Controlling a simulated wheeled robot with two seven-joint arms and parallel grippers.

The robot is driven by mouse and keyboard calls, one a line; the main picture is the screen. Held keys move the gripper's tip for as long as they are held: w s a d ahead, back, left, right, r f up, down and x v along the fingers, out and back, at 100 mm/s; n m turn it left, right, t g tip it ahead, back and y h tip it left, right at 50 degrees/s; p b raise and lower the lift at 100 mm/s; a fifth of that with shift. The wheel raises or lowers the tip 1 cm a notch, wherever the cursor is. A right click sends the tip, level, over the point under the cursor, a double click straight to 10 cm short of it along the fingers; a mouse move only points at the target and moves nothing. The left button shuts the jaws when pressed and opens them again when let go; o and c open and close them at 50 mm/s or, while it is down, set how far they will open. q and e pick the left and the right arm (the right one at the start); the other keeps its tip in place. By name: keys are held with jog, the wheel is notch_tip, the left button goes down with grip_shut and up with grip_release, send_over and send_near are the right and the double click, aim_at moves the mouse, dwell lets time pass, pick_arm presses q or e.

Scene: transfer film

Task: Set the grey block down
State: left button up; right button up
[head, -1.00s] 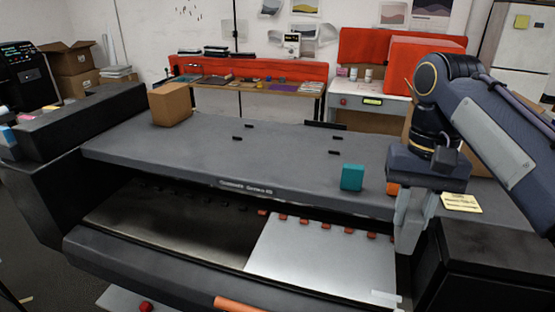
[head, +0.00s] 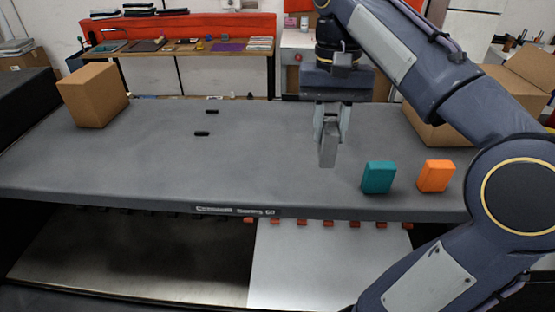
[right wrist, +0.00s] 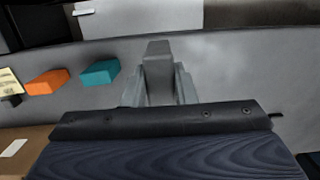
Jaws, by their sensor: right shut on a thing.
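The grey block (head: 327,152) is held upright between the fingers of my right gripper (head: 331,128), over the dark grey machine top (head: 262,160). Its lower end sticks out below the fingertips. I cannot tell whether it touches the surface. In the right wrist view the grey block (right wrist: 158,56) shows between the two fingers of my right gripper (right wrist: 158,84), with its end reaching past them. My left gripper is not in view.
A teal block (head: 378,177) and an orange block (head: 435,175) stand to the right of the gripper, near the front edge. A cardboard box (head: 92,95) stands at the back left and an open one (head: 440,128) at the right.

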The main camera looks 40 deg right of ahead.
jog(key=w+f+p, duration=0.1)
jog(key=w+f, duration=0.2)
jog(key=w+a+f+p, duration=0.1)
jog(key=w+f, duration=0.2)
jog(key=f, duration=0.1)
jog(key=w+a+f+p, duration=0.1)
jog(key=w+f, duration=0.3)
jog(key=shift+p, duration=0.3)
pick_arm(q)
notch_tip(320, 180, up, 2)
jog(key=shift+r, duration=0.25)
pick_arm(e)
jog(key=shift+f, duration=0.2)
jog(key=shift+f, duration=0.2)
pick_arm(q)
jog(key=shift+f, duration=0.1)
pick_arm(e)
jog(key=o, duration=1)
jog(key=shift+r, duration=0.1)
